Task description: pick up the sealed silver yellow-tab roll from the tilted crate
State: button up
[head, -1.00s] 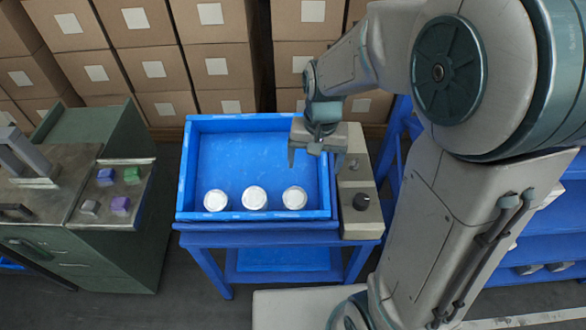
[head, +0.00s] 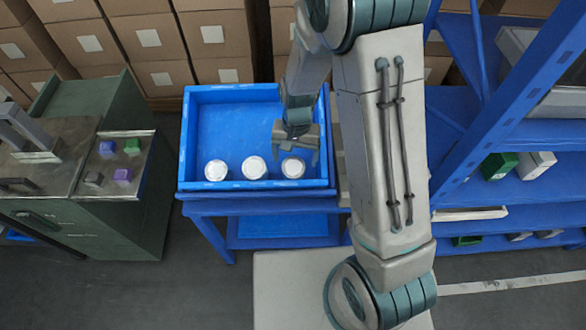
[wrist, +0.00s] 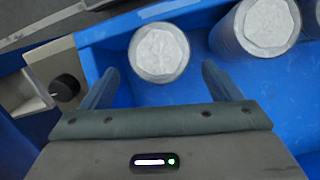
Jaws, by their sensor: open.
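Three rolls with pale, whitish ends stand in a row along the near side of the blue crate (head: 186,135): a left roll (head: 216,170), a middle roll (head: 254,168) and a right roll (head: 293,167). No yellow tab shows on any of them, so I cannot tell which is the named roll. My gripper (head: 295,152) is open and empty, just above and behind the right roll. In the wrist view one roll (wrist: 159,53) sits ahead of the gap between my fingers, apart from both. A second silver-sided roll (wrist: 262,27) is beside it; a third is cut off at the edge.
The crate rests on a blue stand (head: 268,235). A grey box with a black knob (wrist: 65,87) adjoins it. A green machine (head: 110,215) stands left, blue shelving (head: 500,150) right, stacked cartons (head: 150,40) behind. The crate's back part is bare.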

jog(key=f, duration=0.2)
jog(key=f+p, duration=0.1)
jog(key=shift+s+a+f, duration=0.25)
jog(key=shift+s+f, duration=0.05)
jog(key=shift+s, duration=0.1)
jog(key=shift+f, duration=0.75)
jog(key=c, duration=1.3)
